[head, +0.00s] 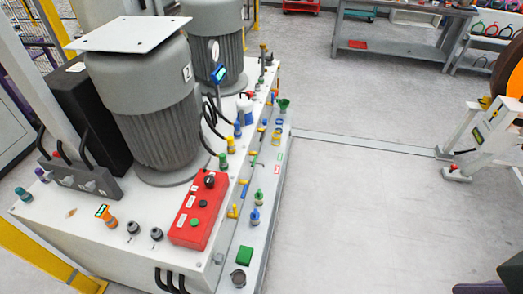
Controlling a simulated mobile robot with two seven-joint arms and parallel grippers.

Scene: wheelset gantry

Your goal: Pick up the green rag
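A small, flat, roughly square green piece that looks like the green rag (244,257) lies on the low pale ledge along the right side of the white machine base. It is near the front end of the ledge, close to a small dark round cup (238,278). Nothing covers it. No gripper is near it. I make out neither my left nor my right gripper in the head view. Dark parts cut off at the lower right corner cannot be told clearly.
A red control box (199,212) sits on the base above the rag. Blue and green bottles (255,217) stand farther back along the ledge. A large grey motor (147,100) rises behind. The floor (350,215) to the right is clear. A workbench (400,35) stands far back.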

